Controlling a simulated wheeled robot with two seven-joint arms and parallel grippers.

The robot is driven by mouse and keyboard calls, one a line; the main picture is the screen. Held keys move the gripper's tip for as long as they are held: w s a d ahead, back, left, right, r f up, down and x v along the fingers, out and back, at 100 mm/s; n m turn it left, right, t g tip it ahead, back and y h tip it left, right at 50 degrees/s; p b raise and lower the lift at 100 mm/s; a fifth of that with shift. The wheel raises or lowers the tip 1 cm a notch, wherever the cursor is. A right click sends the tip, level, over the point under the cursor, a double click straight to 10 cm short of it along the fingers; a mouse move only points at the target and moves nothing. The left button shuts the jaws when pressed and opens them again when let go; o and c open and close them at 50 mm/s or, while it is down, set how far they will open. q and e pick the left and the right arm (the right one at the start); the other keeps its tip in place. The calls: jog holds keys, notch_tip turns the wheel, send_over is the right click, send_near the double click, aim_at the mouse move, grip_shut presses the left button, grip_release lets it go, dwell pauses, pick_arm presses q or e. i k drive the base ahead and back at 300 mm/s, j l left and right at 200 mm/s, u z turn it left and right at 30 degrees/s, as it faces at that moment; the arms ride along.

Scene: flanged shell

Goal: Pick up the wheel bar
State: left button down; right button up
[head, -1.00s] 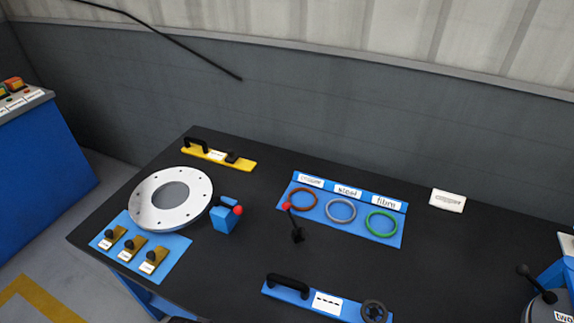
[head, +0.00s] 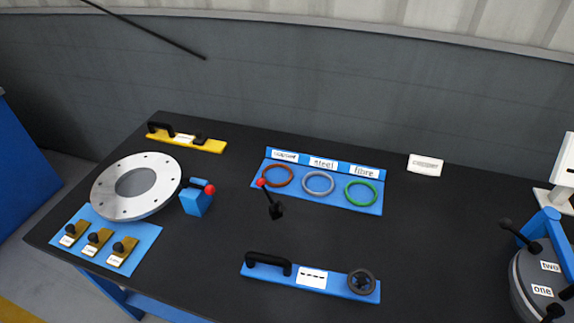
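A blue bar (head: 312,279) lies flat near the front middle of the black table. It has a black arched handle (head: 268,262) at its left end, a white label with dark marks (head: 312,278) in the middle and a dark round wheel (head: 361,282) at its right end; it looks like the wheel bar. A yellow bar (head: 208,144) with a black handle and a dark fitting lies at the back left. Neither of my grippers shows in the head view.
A white flanged ring (head: 160,177) sits at left beside a blue block with a red knob (head: 197,200). A blue mat holds several knobbed pieces (head: 99,238). A lever with a red tip (head: 272,202) stands behind the blue bar. A ring tray (head: 330,200) lies behind; a grey drum (head: 537,275) is at right.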

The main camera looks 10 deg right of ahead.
aim_at(274, 269)
jog(key=k+j+u, duration=0.1)
jog(key=k+u, duration=0.35)
jog(key=k+j+u, duration=0.4)
jog(key=k+l, duration=0.1)
